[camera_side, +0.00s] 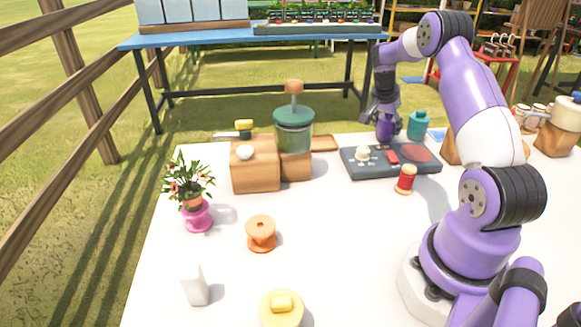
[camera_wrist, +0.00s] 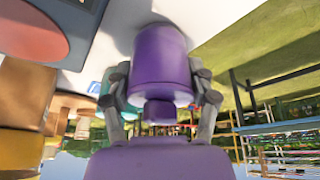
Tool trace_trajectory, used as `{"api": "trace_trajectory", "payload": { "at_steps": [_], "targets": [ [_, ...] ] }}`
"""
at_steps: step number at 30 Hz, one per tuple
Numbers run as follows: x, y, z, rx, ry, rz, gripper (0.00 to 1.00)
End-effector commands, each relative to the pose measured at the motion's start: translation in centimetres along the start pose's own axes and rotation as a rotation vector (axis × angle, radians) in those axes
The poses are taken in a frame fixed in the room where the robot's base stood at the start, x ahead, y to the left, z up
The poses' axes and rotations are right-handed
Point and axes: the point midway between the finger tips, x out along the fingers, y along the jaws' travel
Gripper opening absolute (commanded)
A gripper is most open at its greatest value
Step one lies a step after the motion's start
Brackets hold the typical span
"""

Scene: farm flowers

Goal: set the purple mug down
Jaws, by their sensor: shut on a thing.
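The purple mug (camera_side: 387,129) is upright at the back of the white table (camera_side: 330,215), just behind the dark board. In the wrist view the mug (camera_wrist: 158,55) fills the middle, with its base toward the table and a soft shadow beside it. My gripper (camera_side: 384,108) is shut on the mug, with one finger on each side of it in the wrist view (camera_wrist: 158,88). Whether the base touches the table or hangs just above it, I cannot tell. The lower part of the mug is partly hidden by the board in the side view.
The dark board (camera_side: 385,172) with a red round pad (camera_side: 418,152) lies in front of the mug. A teal bottle (camera_side: 418,125) stands close to its right. The front middle of the table is mostly clear.

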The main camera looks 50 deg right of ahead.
Motion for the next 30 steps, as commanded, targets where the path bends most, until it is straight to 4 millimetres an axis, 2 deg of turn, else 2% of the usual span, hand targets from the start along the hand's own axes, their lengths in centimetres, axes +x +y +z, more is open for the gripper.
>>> {"api": "trace_trajectory", "payload": {
  "at_steps": [1,2,3,17,20,30],
  "targets": [
    [0.2,0.0,0.1,0.000,-0.001,0.001,0.20],
    [0.1,0.0,0.1,0.000,-0.001,0.001,0.80],
    [0.1,0.0,0.1,0.000,-0.001,0.001,0.95],
    [-0.2,0.0,-0.1,0.000,0.000,-0.001,0.95],
    [-1.3,-0.1,-0.1,-0.002,0.001,-0.003,0.95],
    [-8.9,-0.1,-0.1,-0.001,0.003,-0.004,0.95]
  ]
}}
